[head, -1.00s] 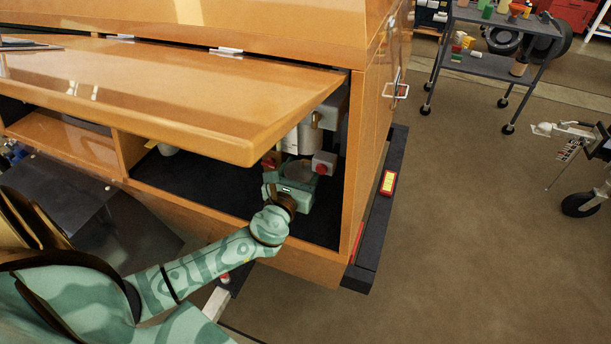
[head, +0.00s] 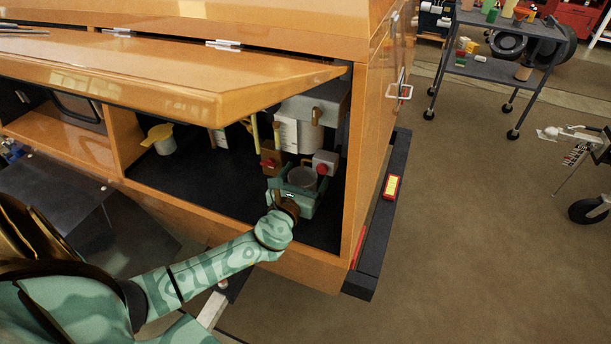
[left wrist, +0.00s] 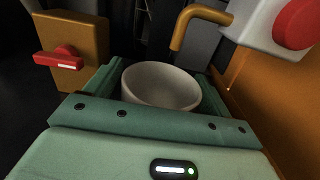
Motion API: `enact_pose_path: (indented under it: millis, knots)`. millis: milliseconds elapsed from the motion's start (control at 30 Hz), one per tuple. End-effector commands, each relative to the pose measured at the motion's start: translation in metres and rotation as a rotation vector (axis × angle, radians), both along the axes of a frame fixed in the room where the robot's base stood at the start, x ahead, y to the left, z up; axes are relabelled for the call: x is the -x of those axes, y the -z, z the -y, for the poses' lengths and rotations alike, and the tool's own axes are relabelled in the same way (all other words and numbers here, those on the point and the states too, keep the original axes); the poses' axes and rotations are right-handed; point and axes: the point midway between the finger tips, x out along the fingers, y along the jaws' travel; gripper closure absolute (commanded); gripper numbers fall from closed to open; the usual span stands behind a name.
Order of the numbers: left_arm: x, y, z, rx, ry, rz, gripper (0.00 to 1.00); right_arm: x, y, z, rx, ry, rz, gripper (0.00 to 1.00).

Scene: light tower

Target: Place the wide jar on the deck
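The wide jar, a pale round open vessel (head: 302,177), is inside the open orange cabinet near its right end. It also shows in the left wrist view (left wrist: 160,87), mouth up and apparently upright. My left gripper (head: 297,188) has its green fingers on both sides of the jar, seemingly touching its walls. In the left wrist view a brass spout (left wrist: 195,22) hangs above and beside the jar's rim. The jar's base is hidden. The deck appears to be the black cabinet floor (head: 220,195). My right gripper is not in view.
A raised orange flap (head: 180,80) hangs over the opening. Boxes with red knobs (head: 270,158) (head: 325,162) flank the jar, with a white tank (head: 300,135) behind. A white vessel with a yellow top (head: 160,140) stands left. The floor between is largely clear.

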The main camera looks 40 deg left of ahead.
Motion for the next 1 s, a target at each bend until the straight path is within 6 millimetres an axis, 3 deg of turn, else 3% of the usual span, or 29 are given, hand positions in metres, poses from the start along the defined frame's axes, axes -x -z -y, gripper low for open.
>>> enact_pose_path:
  millis: [333,700,833,1000]
  knots:
    - [0.005,-0.005,0.002,0.0,0.001,0.0,0.18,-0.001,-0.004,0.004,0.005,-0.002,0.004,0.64]
    - [0.085,-0.004,0.021,0.001,0.001,-0.002,0.18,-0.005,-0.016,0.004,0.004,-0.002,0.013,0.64]
    - [0.105,-0.004,0.026,0.001,0.001,-0.001,0.18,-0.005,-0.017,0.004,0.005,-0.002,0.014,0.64]
    - [0.116,-0.004,0.028,0.0,0.0,0.001,0.18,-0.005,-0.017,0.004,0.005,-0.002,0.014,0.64]
